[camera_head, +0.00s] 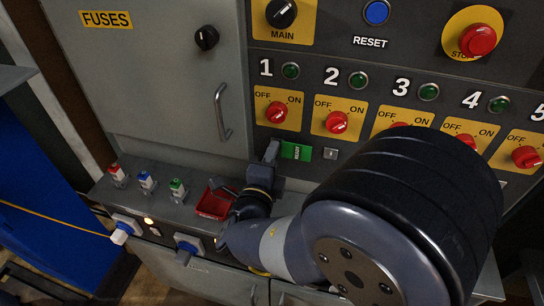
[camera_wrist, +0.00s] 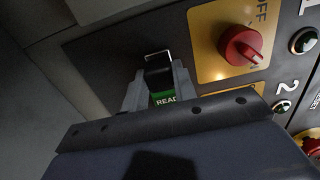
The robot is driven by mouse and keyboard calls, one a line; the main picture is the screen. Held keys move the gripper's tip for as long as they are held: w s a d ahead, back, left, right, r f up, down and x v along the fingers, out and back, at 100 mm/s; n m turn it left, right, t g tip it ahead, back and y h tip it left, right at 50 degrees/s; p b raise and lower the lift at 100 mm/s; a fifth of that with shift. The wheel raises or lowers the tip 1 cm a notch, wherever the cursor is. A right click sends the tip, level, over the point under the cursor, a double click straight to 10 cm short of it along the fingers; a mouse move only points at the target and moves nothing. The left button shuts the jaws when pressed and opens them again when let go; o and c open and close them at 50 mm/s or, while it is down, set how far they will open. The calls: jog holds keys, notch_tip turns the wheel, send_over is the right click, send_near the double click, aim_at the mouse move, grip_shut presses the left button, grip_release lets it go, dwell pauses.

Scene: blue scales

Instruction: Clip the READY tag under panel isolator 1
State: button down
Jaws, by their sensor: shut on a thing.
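The green READY tag (camera_head: 297,151) is at the panel face, just below the yellow plate of isolator 1 (camera_head: 278,112), a red knob. My gripper (camera_head: 270,155) is shut on the tag from its left side. In the wrist view the READY tag (camera_wrist: 165,98) shows between the fingers, with a dark block and a thin metal loop (camera_wrist: 157,54) just beyond it. The red knob of isolator 1 (camera_wrist: 240,45) is to the upper right there. Whether the tag touches the panel, or any holder behind it, I cannot tell.
A small grey plate (camera_head: 330,154) sits under isolator 2 (camera_head: 336,122). A red tray (camera_head: 213,203) and red, blue and green-topped items (camera_head: 147,182) stand on the ledge left of my gripper. The cabinet handle (camera_head: 222,112) juts out. My arm hides the lower right panel.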

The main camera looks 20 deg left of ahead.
jog(key=shift+w, duration=0.45)
jog(key=c, duration=1.1)
grip_release()
jog(key=shift+o, duration=0.2)
jog(key=shift+s, duration=0.15)
jog(key=s+d, duration=0.1)
jog(key=s, duration=0.9)
jog(key=shift+s, duration=0.25)
jog(key=w, duration=0.7)
jog(key=w+a, duration=0.1)
jog(key=w, duration=0.2)
jog(key=shift+w, duration=0.4)
jog(key=shift+s, duration=0.1)
